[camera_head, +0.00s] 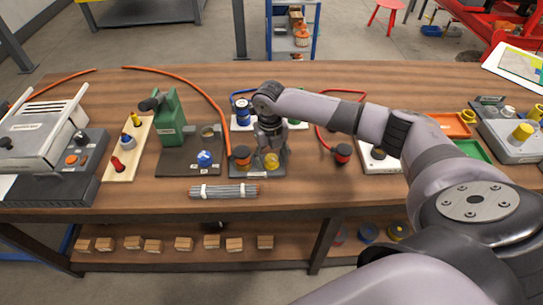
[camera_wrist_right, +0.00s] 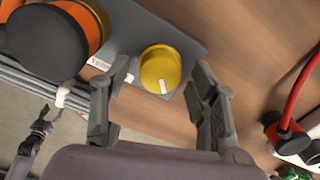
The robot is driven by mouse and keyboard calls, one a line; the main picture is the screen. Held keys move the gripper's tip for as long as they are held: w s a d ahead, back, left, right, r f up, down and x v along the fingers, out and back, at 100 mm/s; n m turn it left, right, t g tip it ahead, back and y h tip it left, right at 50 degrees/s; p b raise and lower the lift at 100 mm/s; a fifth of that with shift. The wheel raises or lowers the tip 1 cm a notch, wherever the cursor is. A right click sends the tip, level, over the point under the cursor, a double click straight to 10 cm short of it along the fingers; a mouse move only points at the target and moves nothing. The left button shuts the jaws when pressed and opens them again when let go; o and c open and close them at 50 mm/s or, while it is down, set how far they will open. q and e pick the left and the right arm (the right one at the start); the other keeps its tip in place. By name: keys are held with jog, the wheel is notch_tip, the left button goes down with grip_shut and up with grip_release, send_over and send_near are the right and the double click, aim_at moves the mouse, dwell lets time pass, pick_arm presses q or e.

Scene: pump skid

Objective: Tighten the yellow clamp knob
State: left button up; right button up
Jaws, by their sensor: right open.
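The yellow clamp knob (camera_head: 272,161) sits on a dark grey base plate (camera_head: 243,173) near the table's front. In the right wrist view the round knob (camera_wrist_right: 160,66) shows a white pointer mark on its side. My right gripper (camera_head: 270,147) points down at the knob from above. In the wrist view the open fingers of my right gripper (camera_wrist_right: 161,78) stand to the left and right of the knob, with visible gaps. I cannot tell the height of the fingertips against the knob. A dark jointed shape at the wrist view's lower left seems to be my left gripper (camera_wrist_right: 38,132); its jaws are unclear.
A bundle of grey rods (camera_head: 224,191) lies in front. A green press (camera_head: 169,118) stands left. A red hose with a black-red end (camera_head: 342,153) lies right.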

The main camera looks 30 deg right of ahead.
jog(key=c, duration=1.2)
jog(key=shift+o, duration=0.2)
jog(key=shift+r, duration=0.1)
jog(key=m+p, duration=0.3)
jog(key=shift+r, duration=0.2)
jog(key=m+p, duration=0.4)
jog(key=shift+w+a, duration=0.1)
jog(key=m+p, duration=0.3)
jog(key=m, duration=0.3)
jog(key=shift+f, duration=0.1)
jog(key=m+p, duration=0.2)
jog(key=m, duration=0.2)
jog(key=shift+w+f+m, duration=0.1)
jog(key=shift+m, duration=0.3)
jog(key=shift+m+p, duration=0.3)
jog(key=shift+p, duration=0.05)
